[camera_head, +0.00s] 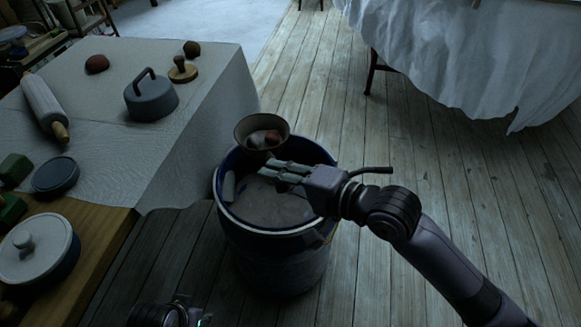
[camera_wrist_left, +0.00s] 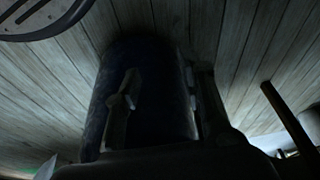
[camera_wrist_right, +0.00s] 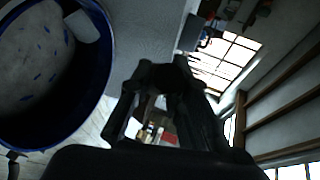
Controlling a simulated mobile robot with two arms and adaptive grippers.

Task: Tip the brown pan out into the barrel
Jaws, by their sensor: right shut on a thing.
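The brown pan (camera_head: 243,122) is a small round bowl shape with several red and pale lumps inside it. It is held over the far rim of the barrel, its open side facing up towards my head camera. My right gripper (camera_head: 270,167) is shut on the pan's handle, which is mostly hidden by the fingers. The barrel (camera_head: 285,262) stands on the floor, open, with a blue rim and pale grey stuff inside. Its inside also shows in the right wrist view (camera_wrist_right: 40,75), with blue flecks. My left gripper (camera_wrist_left: 158,100) is empty and open, low at the bottom edge of the head view.
A cloth-covered table (camera_head: 190,130) left of the barrel holds a rolling pin (camera_head: 43,104), a grey handled weight (camera_head: 151,98) and a dark round lid (camera_head: 55,176). A lidded pot (camera_head: 37,250) stands on the wooden edge. The plank floor right of the barrel is clear.

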